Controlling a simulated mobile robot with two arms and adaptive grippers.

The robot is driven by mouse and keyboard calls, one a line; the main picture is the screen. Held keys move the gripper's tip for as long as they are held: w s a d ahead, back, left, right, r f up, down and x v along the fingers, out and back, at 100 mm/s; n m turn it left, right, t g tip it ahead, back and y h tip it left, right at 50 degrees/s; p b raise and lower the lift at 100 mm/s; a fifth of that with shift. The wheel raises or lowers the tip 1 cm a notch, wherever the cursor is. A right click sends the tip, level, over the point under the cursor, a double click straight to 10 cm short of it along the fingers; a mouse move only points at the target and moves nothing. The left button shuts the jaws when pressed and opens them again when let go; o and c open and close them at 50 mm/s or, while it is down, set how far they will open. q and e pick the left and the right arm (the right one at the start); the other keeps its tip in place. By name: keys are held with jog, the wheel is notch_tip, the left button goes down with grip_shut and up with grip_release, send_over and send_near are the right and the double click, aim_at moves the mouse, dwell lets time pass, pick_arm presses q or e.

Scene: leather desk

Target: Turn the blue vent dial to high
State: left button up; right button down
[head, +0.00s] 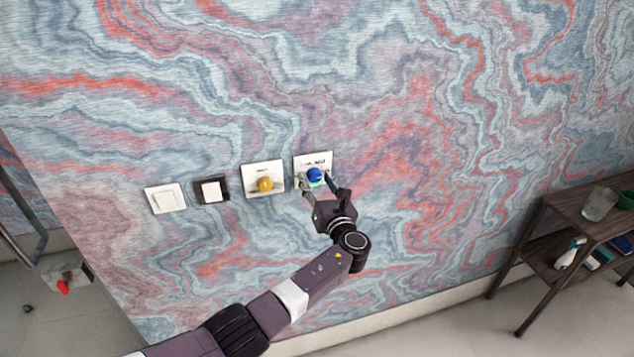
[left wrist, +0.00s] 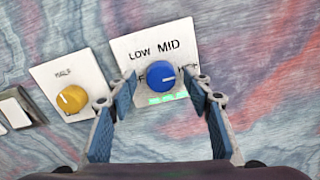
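The blue vent dial (head: 314,174) sits on a white wall plate (head: 325,158). In the left wrist view the dial (left wrist: 159,75) has a white mark pointing right, roughly toward a partly hidden label at the plate's right. LOW and MID are readable above the dial, and green lights glow below it. My left gripper (head: 318,186) is at the plate; its blue-padded fingers stand either side of the dial in the left wrist view (left wrist: 161,84). It is open, with gaps between the pads and the dial. My right gripper is not in view.
A yellow dial (head: 265,184) on its own white plate is left of the blue one. Further left are a black-framed switch (head: 211,190) and a white switch (head: 166,198). A dark wooden shelf (head: 560,240) with items stands at the right. The wall right of the dial is clear.

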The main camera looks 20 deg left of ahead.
pick_arm(q)
jog(key=shift+f, duration=0.1)
jog(key=shift+s+d+f, duration=0.1)
jog(key=shift+s+d, duration=0.3)
jog(key=shift+s, duration=0.05)
jog(key=v, duration=1.1)
